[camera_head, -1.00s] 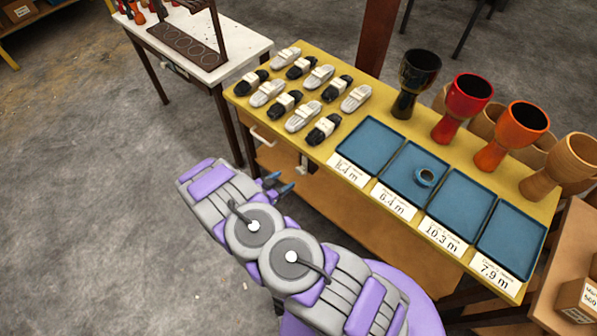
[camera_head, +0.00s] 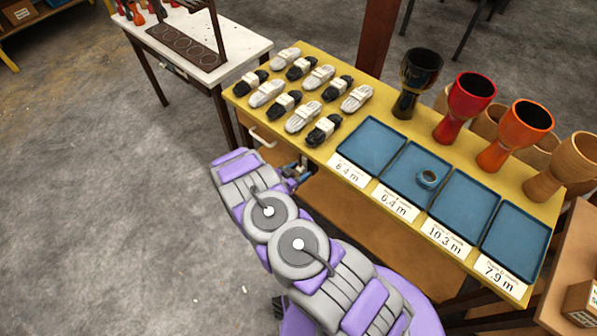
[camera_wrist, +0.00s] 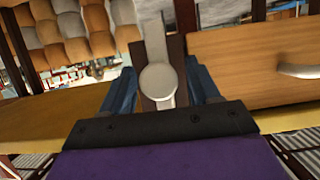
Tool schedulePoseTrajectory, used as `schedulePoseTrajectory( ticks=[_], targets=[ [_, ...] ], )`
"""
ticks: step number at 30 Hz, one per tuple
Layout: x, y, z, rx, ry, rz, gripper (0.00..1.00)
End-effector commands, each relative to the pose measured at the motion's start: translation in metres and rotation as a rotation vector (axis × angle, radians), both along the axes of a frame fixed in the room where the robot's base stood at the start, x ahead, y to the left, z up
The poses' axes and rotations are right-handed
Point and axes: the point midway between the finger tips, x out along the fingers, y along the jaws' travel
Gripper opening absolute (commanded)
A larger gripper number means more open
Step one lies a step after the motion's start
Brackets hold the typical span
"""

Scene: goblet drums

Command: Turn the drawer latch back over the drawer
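The drawer latch (camera_wrist: 154,45) is a pale grey metal bar with a round disc end, mounted on a dark brown upright. In the wrist view its bar runs along the upright, beside the wooden drawer front (camera_wrist: 240,62) and not across it. The drawer's pale handle (camera_wrist: 302,71) is at the right; it also shows in the head view (camera_head: 263,141). My gripper (camera_wrist: 160,74) is open, with one blue finger on each side of the latch; I cannot tell whether either touches it. In the head view my gripper (camera_head: 301,174) is at the table's front, hiding the latch.
The yellow table (camera_head: 328,152) above bears several wrapped bundles, blue trays (camera_head: 369,146) with number cards, and goblet drums (camera_head: 464,106). An orange-brown lower shelf (camera_head: 350,212) lies below. A white table (camera_head: 247,45) stands at the back left. Floor at left is clear.

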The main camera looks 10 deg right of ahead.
Motion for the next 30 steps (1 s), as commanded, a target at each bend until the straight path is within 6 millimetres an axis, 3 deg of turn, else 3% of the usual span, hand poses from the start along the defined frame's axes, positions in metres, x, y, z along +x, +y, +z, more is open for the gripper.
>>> schedulePoseTrajectory(
  ticks=[2,15,30],
  targets=[
    [0.0000,0.0000,0.0000,0.000,0.000,0.000,0.53],
    [0.0005,0.0005,0.0001,0.001,-0.001,0.001,0.11],
    [-0.0002,-0.0001,0.0017,0.082,-0.111,0.001,0.10]
  ],
)
